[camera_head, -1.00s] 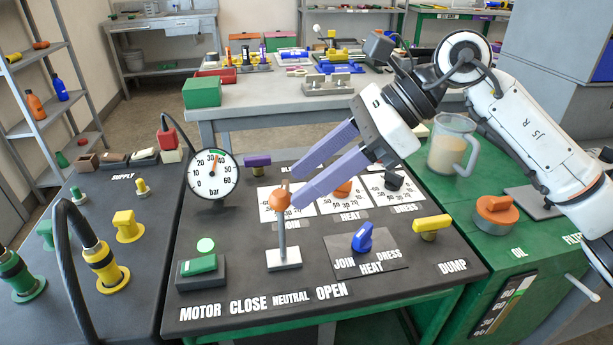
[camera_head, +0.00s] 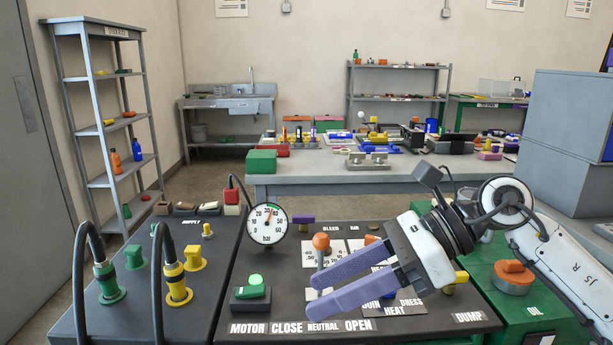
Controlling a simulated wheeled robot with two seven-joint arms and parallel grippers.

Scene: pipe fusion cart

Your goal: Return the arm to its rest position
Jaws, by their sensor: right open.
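My right gripper (camera_head: 332,285) is open and empty, with its two purple fingers pointing left over the dark control panel (camera_head: 240,327). It comes in from the right side of the head view. The lever with the orange ball knob (camera_head: 321,242) stands behind the upper finger, and the fingers hide part of its shaft and base. I cannot tell a gap or contact there. The blue selector by the HEAT label is mostly hidden by the gripper. My left gripper is not in view.
A pressure gauge (camera_head: 267,224) stands at the panel's back left. The green motor switch (camera_head: 251,288) is at the front left. Black hoses with green (camera_head: 106,281) and yellow (camera_head: 175,281) fittings rise on the left. An orange cap (camera_head: 514,277) is on the green tank at right.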

